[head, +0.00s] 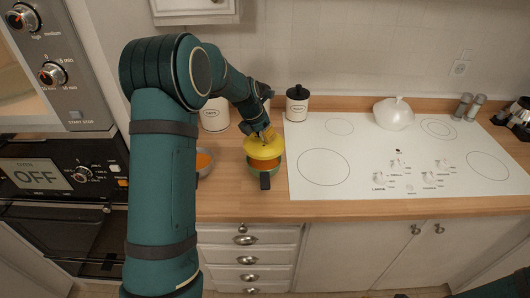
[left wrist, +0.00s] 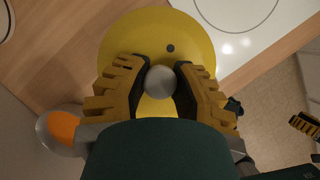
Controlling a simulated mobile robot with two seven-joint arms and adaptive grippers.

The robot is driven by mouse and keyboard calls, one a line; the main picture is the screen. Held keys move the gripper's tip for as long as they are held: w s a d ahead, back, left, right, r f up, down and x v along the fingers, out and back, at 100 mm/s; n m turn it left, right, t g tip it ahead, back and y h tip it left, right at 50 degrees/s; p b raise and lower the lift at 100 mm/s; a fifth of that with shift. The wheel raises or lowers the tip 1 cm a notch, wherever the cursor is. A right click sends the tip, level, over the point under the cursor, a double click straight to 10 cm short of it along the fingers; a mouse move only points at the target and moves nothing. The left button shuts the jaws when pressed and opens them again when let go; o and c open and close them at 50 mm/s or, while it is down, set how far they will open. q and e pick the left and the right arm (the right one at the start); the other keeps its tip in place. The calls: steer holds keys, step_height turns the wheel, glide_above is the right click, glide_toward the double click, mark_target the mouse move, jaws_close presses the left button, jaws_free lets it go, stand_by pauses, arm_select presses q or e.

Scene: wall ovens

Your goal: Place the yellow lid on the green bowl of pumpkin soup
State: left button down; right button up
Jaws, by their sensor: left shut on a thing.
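The yellow lid (head: 264,148) is held level by its round knob in my left gripper (head: 262,134). In the left wrist view, the fingers (left wrist: 160,82) close on the silver knob, and the lid (left wrist: 190,35) spreads out beneath. The green bowl (head: 262,171) sits on the wooden counter directly below the lid. Orange soup shows in the narrow space between lid and bowl, so the lid looks slightly above the rim. The lid hides the bowl in the wrist view. Part of my right gripper (left wrist: 306,124) shows at the right edge there; its opening is unclear.
A silver bowl of orange soup (head: 204,161) stands left of the green bowl. The white cooktop (head: 400,165) lies to the right. A black-lidded canister (head: 297,106) and another white canister (head: 214,115) stand behind. Counter in front is narrow.

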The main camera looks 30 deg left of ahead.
arm_select(q)
step_height(320, 180, down, 6)
steer(key=shift+f+b, duration=0.1)
steer(key=shift+b, duration=0.2)
steer(key=shift+f, duration=0.3)
steer(key=c, duration=0.8)
jaws_free()
steer(key=shift+r, duration=0.1)
steer(key=shift+r, duration=0.35)
steer(key=p+v, duration=0.1)
steer(key=v, duration=1.1)
steer(key=shift+s, duration=0.15)
